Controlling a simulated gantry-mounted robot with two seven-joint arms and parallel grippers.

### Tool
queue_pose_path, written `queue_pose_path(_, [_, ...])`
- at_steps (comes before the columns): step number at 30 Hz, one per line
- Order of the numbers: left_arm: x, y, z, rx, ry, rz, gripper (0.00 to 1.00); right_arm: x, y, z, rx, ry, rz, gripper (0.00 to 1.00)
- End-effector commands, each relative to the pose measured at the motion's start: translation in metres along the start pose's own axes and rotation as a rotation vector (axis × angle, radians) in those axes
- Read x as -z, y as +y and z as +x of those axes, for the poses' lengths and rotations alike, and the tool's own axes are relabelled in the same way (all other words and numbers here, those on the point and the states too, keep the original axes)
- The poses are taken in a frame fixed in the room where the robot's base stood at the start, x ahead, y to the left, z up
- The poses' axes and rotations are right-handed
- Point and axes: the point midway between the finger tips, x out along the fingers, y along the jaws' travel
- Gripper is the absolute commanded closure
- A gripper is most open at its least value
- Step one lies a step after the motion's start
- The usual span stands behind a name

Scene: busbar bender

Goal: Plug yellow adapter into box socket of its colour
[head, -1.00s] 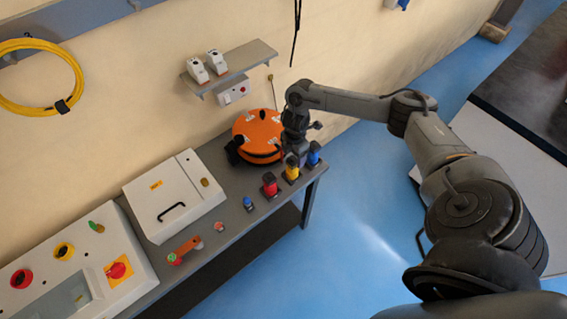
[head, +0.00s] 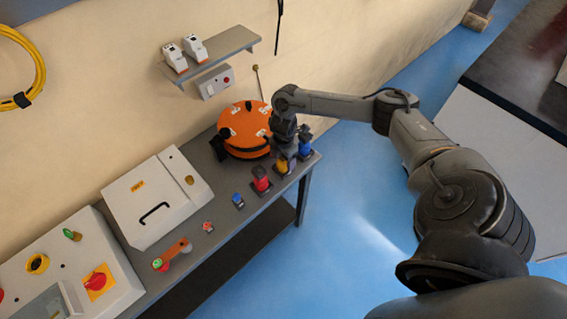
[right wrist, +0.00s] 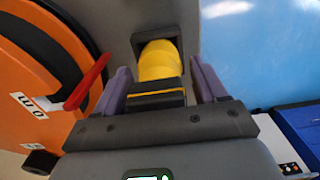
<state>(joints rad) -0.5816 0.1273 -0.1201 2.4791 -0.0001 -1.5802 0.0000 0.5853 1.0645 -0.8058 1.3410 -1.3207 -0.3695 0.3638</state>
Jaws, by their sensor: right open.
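The yellow adapter (head: 281,168) stands on the bench near its right end, partly hidden by my right gripper (head: 287,156). In the right wrist view the adapter (right wrist: 160,62) is between the two fingers of the right gripper (right wrist: 162,84). The fingers are open, one on each side, and do not look clamped on it. The adapter's far end meets a dark square base. A round yellow-rimmed fitting (head: 37,263) is on the sloped white box at the lower left. My left gripper is not in view.
A red adapter (head: 261,179) and a blue adapter (head: 305,146) stand on either side of the yellow one. An orange round case (head: 245,128) lies just behind, close to the gripper. A white lidded box (head: 150,190) and an orange-handled item (head: 173,254) are farther left.

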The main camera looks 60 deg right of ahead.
Motion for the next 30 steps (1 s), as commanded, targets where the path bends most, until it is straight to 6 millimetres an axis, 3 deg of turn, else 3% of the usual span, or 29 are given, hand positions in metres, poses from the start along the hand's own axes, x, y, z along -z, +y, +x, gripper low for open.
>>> queue_pose_path(5, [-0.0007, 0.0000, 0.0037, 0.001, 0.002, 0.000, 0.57, 0.0002, 0.0002, 0.0077, 0.000, 0.000, 0.001, 0.29])
queue_pose_path(30, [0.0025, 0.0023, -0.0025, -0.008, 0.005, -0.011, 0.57, 0.0004, 0.0003, 0.0076, -0.001, 0.000, 0.000, 0.29])
